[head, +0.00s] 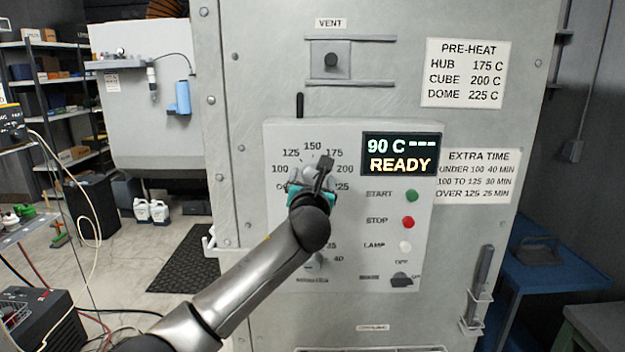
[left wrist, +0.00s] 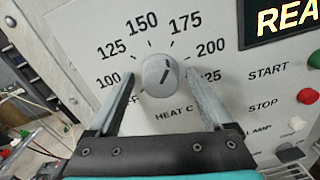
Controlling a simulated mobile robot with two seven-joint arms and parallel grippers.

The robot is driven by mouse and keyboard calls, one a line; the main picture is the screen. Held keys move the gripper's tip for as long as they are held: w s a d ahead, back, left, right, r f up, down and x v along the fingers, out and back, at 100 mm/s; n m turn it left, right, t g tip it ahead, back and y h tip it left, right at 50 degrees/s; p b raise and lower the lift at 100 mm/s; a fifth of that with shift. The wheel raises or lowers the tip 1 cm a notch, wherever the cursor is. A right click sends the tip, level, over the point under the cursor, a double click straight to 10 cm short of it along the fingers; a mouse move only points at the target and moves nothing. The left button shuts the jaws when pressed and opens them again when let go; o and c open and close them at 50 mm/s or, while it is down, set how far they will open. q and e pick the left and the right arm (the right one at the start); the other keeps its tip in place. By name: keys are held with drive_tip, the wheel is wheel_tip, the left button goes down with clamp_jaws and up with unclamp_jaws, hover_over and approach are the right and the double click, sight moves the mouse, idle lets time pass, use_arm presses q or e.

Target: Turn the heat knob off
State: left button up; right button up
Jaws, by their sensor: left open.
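The heat knob (left wrist: 152,78) is a round grey dial in the left wrist view, ringed by numbers from 100 to 225. A short dark slanted mark shows on its face; I cannot tell exactly which setting it points to. The OFF label at its lower left is partly hidden by a finger. My left gripper (left wrist: 160,80) is open, with one finger on each side of the knob and visible gaps between. In the head view my left gripper (head: 318,176) is at the dial and mostly hides the knob. My right gripper is out of view.
The display (head: 402,155) reads 90 C and READY. The green start button (head: 411,196), red stop button (head: 408,223) and white lamp button (head: 405,247) sit right of the dial. A lower knob (head: 316,262) is partly behind my arm. A door handle (head: 480,285) is at right.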

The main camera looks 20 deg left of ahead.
use_arm(q)
drive_tip(key=shift+c, duration=0.3)
clamp_jaws()
idle(0.3)
